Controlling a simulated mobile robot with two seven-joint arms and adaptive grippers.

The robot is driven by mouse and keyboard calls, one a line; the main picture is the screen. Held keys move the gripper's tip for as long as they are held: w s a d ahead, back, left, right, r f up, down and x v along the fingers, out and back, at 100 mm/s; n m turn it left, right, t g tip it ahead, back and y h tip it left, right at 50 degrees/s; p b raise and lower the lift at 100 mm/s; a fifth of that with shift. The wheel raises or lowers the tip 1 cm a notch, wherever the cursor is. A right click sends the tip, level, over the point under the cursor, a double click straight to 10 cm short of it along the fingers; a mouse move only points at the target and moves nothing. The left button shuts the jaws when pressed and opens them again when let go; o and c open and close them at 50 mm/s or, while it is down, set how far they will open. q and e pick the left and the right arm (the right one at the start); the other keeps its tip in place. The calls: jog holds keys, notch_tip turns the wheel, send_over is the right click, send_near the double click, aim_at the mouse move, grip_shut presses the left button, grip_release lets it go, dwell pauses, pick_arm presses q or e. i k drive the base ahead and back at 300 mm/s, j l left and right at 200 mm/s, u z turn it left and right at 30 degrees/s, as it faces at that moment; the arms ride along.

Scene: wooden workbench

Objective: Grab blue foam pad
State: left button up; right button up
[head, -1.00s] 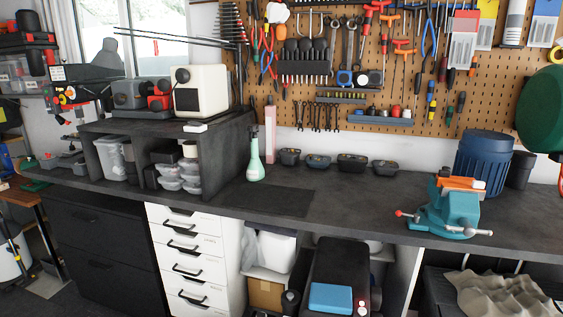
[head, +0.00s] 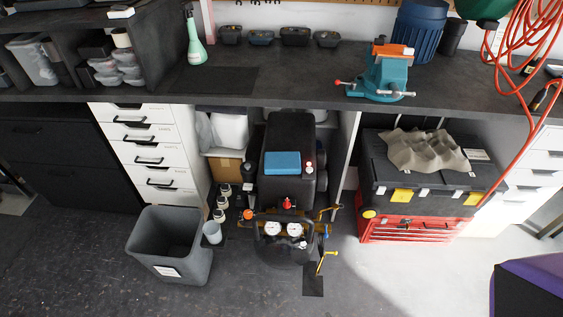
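The blue foam pad (head: 282,163) is a flat light-blue rectangle. It lies on top of a black compressor-like machine (head: 290,135) under the workbench, left of the middle of the head view. Its whole top face shows and nothing covers it. Neither of my grippers is in the head view.
The dark workbench top (head: 290,85) overhangs the machine. White drawers (head: 150,150) stand to its left, with a grey bin (head: 170,243) on the floor. A teal vise (head: 382,75) sits on the bench. Toolboxes (head: 420,210) with a crumpled grey piece stand at right.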

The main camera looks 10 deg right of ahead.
aim_at(276, 163)
jog(key=i+z, duration=0.35)
jog(key=i+j+z, duration=0.15)
jog(key=i+z, duration=0.2)
jog(key=i+j+z, duration=0.35)
jog(key=i, duration=0.15)
